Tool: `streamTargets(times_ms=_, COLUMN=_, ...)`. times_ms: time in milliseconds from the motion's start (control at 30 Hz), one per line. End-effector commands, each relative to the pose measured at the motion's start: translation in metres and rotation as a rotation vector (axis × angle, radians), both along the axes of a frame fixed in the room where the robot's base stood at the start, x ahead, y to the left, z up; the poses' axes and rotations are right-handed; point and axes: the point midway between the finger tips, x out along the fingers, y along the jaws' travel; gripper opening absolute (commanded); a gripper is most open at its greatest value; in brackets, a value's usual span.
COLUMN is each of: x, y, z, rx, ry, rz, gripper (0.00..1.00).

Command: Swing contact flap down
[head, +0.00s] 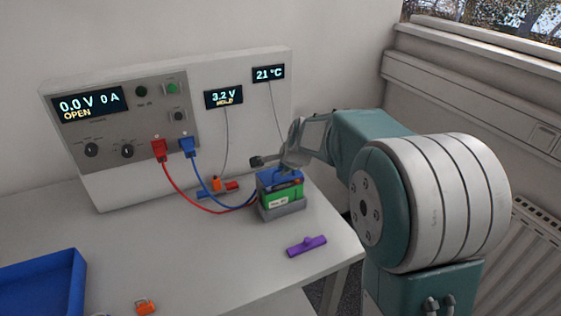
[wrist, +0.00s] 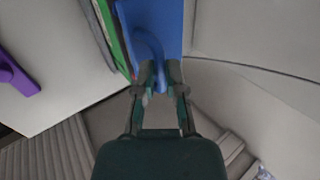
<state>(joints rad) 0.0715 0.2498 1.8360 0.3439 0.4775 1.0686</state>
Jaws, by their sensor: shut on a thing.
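The green battery (head: 282,198) sits in a grey cradle (head: 284,212) near the table's right side. The blue contact flap (head: 272,180) is over its top; its exact tilt is hard to tell. In the wrist view the flap (wrist: 160,18) fills the upper middle, beside the battery's green edge (wrist: 108,28). A curved blue handle (wrist: 150,42) runs down from the flap to my fingertips. My gripper (wrist: 160,78) is shut on this handle. In the head view my wrist is just above the battery, and the fingertips are hard to make out.
The cycler panel (head: 125,120) stands behind, with a red lead (head: 181,193) and a blue lead (head: 205,188) running to the battery. A purple part (head: 306,246) lies in front of the cradle. A blue tray (head: 72,290) is at front left. The table's middle is clear.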

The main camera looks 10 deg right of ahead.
Motion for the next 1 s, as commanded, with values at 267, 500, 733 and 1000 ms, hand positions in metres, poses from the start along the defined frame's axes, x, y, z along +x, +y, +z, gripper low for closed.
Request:
streamTargets(times_ms=267, x=-0.008, y=-0.002, z=-0.014, rx=0.0, ry=0.002, rz=-0.004, gripper=0.0)
streamTargets(times_ms=500, x=-0.012, y=-0.002, z=-0.024, rx=0.002, ry=0.013, rz=-0.002, gripper=0.0)
streamTargets(times_ms=733, x=-0.012, y=-0.003, z=-0.028, rx=0.001, ry=0.017, rz=0.0, gripper=0.0)
streamTargets(times_ms=1000, x=-0.012, y=-0.004, z=-0.028, rx=0.0, ry=0.017, rz=-0.001, gripper=0.0)
